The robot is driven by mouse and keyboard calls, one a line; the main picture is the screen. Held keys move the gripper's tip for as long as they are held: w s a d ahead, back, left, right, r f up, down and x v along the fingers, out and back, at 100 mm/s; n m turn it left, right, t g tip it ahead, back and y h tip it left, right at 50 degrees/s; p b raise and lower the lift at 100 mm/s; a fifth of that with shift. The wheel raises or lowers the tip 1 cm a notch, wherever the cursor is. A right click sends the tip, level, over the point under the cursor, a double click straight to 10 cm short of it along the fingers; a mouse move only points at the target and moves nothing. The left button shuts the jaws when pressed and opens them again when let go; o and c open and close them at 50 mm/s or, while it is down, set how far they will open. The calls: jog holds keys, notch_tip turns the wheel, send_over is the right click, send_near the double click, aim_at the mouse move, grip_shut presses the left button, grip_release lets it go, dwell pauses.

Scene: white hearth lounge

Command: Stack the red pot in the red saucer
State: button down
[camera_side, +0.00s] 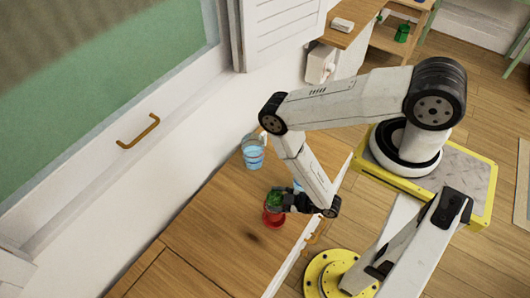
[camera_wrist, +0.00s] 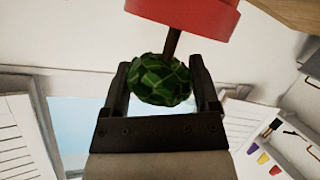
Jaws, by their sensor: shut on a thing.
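The red pot (camera_wrist: 190,14) holds a small plant with a brown stem and a round green leafy ball (camera_wrist: 160,80). In the wrist view my gripper (camera_wrist: 163,82) has its two dark fingers on either side of the green ball, shut on it. In the side view my gripper (camera_side: 284,202) is over the wooden counter, with the green ball at its tips and red (camera_side: 273,217) directly below. I cannot tell the red saucer apart from the pot there, nor whether the pot touches anything below.
A blue and white cup-like pot (camera_side: 253,155) stands on the wooden counter (camera_side: 215,235) near the wall. Another bluish thing (camera_side: 298,187) is partly hidden behind my arm. A dark spot marks the counter near the red pot. The counter's near left part is clear.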

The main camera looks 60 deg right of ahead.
jog(key=shift+f, duration=0.15)
jog(key=shift+f, duration=1.9)
grip_release()
jog(key=shift+r, duration=0.1)
